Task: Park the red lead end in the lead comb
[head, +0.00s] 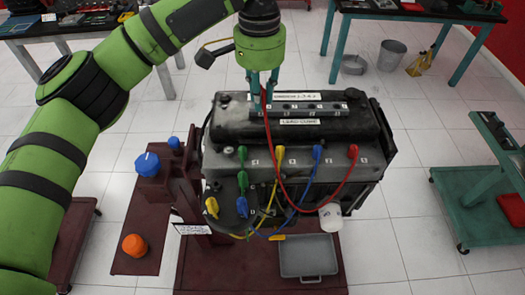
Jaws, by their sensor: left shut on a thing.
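My left gripper (263,92) is shut on one end of the red lead (269,130), just above the left end of the lead comb. The red lead hangs from it in a long loop down the front of the engine and rises to a red boot (352,153) on the right. The lead comb (314,107) is a grey strip with dark slots on top of the black engine, with a white label in front. The gripper fingers hide the held end, so I cannot tell whether it touches the comb. My right gripper is out of view.
Green (242,154), yellow (280,154) and blue (317,153) boots stand left of the red one, their leads hanging in front. A grey tray (308,278), white cup (331,217), blue knob (147,164) and orange knob (134,245) are around the dark red stand.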

